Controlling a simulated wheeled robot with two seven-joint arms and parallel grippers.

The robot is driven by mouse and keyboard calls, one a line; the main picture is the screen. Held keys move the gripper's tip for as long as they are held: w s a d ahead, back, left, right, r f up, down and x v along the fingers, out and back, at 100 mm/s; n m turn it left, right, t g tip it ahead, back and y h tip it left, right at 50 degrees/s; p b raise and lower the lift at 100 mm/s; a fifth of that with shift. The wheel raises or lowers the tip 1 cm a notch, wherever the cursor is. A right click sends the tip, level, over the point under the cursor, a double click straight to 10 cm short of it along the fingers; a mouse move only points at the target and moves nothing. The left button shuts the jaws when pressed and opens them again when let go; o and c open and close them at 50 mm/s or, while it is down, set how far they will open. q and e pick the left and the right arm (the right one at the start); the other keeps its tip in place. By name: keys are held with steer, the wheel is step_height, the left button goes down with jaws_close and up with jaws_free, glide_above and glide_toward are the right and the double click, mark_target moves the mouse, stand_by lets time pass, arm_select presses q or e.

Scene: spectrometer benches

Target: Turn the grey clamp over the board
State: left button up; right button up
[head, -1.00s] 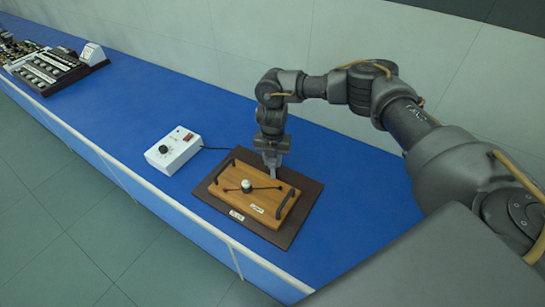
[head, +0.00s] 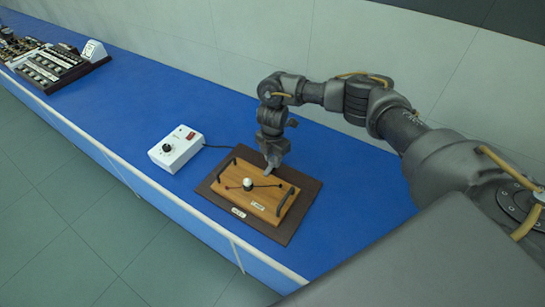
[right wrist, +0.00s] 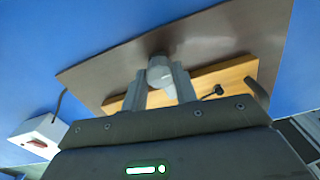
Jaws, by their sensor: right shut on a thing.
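The wooden board (head: 231,196) lies on the bench, with a dark handle at each end and a white knob (head: 248,183) with thin dark arms in its middle. My right gripper (head: 270,167) points down at the board's far edge. In the right wrist view, its two fingers (right wrist: 160,88) are shut on a grey rounded piece, the grey clamp (right wrist: 159,71), at the edge of the wooden board (right wrist: 222,75). In the head view the gripper mostly hides the clamp. My left gripper is not in view.
A dark brown mat (head: 296,213) lies under the board. A white box (head: 176,148) with a black dial and red switch stands to the left, its cable running behind the board. Circuit equipment (head: 52,66) is at the far left. Blue bench surface (head: 135,105) is clear between them.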

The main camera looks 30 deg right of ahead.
mark_target(273, 159)
steer(key=shift+w+d+r, duration=0.1)
steer(key=shift+d, duration=0.05)
steer(key=o, duration=1)
steer(key=shift+c, duration=0.2)
steer(key=shift+r, duration=0.35)
step_height(273, 159, up, 10)
steer(key=shift+b, duration=0.35)
steer(key=shift+f, duration=0.1)
